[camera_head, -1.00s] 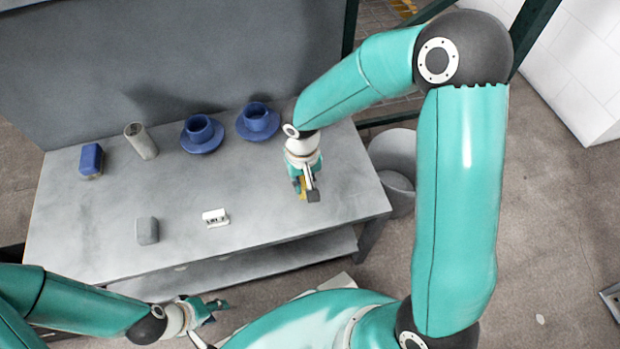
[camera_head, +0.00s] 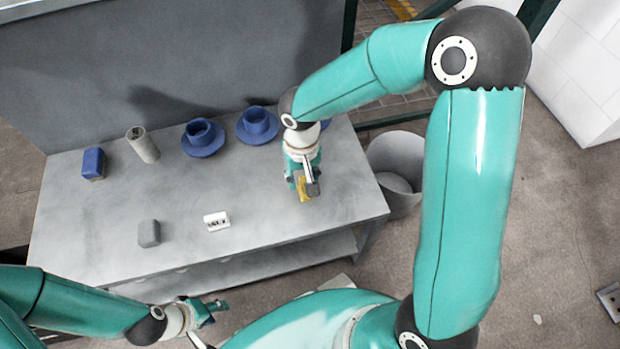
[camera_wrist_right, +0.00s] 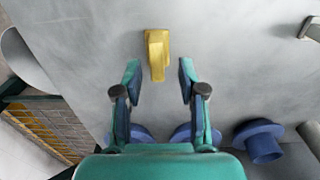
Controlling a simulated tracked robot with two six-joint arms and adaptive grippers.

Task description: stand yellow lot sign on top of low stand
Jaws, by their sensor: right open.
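The yellow lot sign (camera_wrist_right: 157,52) shows in the right wrist view just beyond my right fingertips, centred between them. In the head view only a bit of the yellow sign (camera_head: 304,188) shows by my right gripper (camera_head: 303,182), over the right part of the table. My right gripper (camera_wrist_right: 159,72) is open and empty, its two fingers apart on either side of the sign's near end. My left gripper (camera_head: 211,309) hangs in front of the table, away from everything; its jaws are too small to read. A small grey block (camera_head: 148,233) lies front left; I cannot tell whether it is the low stand.
A white sign with dark characters (camera_head: 216,221) stands mid-table. A grey bin (camera_head: 397,168) stands right of the table (camera_head: 110,210).

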